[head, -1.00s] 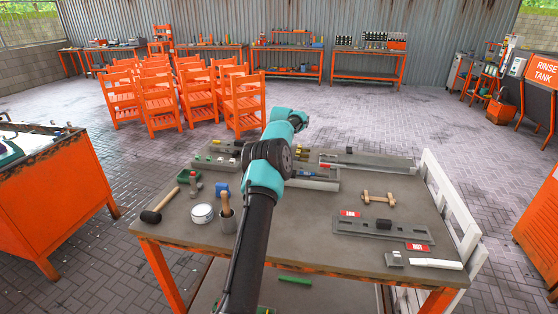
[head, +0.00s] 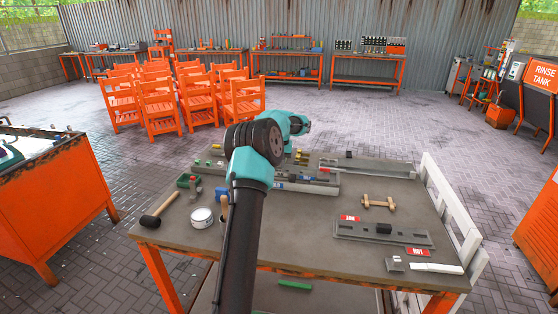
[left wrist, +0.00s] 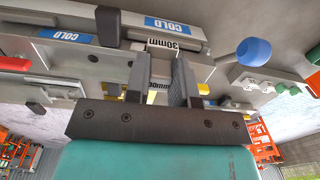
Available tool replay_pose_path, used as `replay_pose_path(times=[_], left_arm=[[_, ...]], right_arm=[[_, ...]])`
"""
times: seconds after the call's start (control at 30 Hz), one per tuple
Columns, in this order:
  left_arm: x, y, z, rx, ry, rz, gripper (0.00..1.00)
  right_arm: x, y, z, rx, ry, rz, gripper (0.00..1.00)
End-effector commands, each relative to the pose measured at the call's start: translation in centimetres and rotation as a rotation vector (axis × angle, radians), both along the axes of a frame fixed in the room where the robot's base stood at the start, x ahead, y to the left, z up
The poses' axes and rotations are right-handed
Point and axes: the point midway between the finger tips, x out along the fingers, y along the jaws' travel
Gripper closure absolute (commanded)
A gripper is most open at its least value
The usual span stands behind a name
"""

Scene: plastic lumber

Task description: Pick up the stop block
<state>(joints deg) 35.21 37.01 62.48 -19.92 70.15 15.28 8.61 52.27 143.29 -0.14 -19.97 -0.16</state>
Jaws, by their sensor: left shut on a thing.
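My left gripper (left wrist: 162,78) shows in the left wrist view with its two fingers shut on a small grey block, which I take to be the stop block (left wrist: 161,68). The fingers hide most of it, and I cannot tell whether it is clear of the fixture. A white 30mm label (left wrist: 162,43) shows just beyond the fingertips. In the head view my left arm reaches over the back of the workbench, and its own links hide the fingers and the block. My right gripper is not in view.
Grey rails with blue COLD labels (left wrist: 168,25) lie close around the gripper. The workbench (head: 300,225) also holds a mallet (head: 160,210), a white tin (head: 202,217) and a long grey plate (head: 370,235). Its middle is bare.

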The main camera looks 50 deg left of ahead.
Motion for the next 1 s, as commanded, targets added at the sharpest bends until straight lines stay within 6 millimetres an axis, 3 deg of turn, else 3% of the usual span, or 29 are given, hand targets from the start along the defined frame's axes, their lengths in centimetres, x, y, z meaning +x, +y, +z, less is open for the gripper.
replay_pose_path(times=[0.6,1.0], left_arm=[[-5.3,-7.5,0.9,-0.001,0.001,-0.001,1.0],[-6.1,-8.6,1.0,0.0,0.0,0.0,1.0]], right_arm=[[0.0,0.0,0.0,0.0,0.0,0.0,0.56],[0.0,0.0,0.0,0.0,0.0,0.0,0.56]])
